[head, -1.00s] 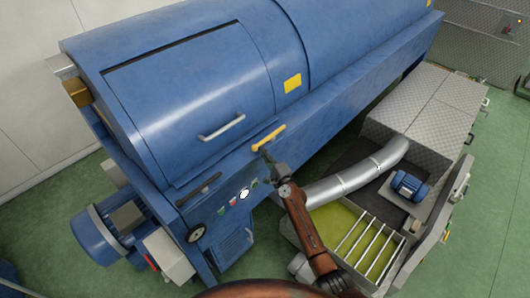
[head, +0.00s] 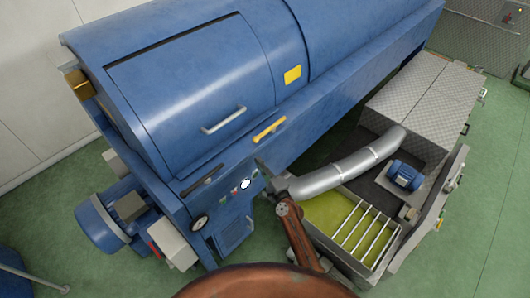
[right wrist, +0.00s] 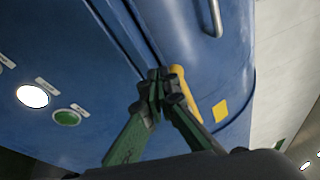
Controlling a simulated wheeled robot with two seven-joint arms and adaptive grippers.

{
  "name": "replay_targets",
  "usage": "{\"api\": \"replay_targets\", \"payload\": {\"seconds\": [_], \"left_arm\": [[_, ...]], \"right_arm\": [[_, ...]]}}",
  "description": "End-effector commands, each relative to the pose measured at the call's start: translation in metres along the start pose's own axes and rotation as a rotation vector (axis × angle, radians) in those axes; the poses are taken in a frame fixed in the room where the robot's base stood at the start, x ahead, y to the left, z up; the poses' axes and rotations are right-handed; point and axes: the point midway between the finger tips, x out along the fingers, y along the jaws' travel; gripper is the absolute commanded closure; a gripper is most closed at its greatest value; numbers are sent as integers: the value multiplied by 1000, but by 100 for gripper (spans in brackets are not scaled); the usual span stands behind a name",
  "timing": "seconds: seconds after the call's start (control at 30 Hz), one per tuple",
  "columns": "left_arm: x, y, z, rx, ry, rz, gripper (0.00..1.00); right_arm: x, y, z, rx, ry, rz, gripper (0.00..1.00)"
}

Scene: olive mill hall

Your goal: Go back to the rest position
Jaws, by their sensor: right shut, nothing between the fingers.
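My right gripper (head: 262,168) is just in front of the blue machine's (head: 190,90) front face, below the yellow handle (head: 269,130). In the right wrist view its dark green fingers (right wrist: 158,80) are shut with their tips together and nothing between them. The yellow handle (right wrist: 190,92) shows behind the fingers there; the gripper does not hold it. My left gripper is in neither view.
A white button (head: 245,183) and smaller buttons are left of my right gripper. A silver pipe (head: 345,175) runs close to its right, above a basin of yellow-green liquid (head: 325,215) with metal bars (head: 363,235). Green floor (head: 490,200) is open at the right.

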Motion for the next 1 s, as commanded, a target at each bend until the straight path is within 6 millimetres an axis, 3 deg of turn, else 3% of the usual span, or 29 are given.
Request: {"api": "replay_targets", "payload": {"seconds": [0.23,0.77,0.87,0.97,1.0], "left_arm": [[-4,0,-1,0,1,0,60],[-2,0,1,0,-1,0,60],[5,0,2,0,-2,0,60],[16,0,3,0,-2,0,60],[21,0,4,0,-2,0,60]], "right_arm": [[-7,3,8,-2,3,1,100],[-9,10,4,-8,7,9,100],[-18,37,-7,-41,23,45,100],[-38,88,-28,-109,48,115,100],[-50,113,-38,-143,59,152,100]]}}
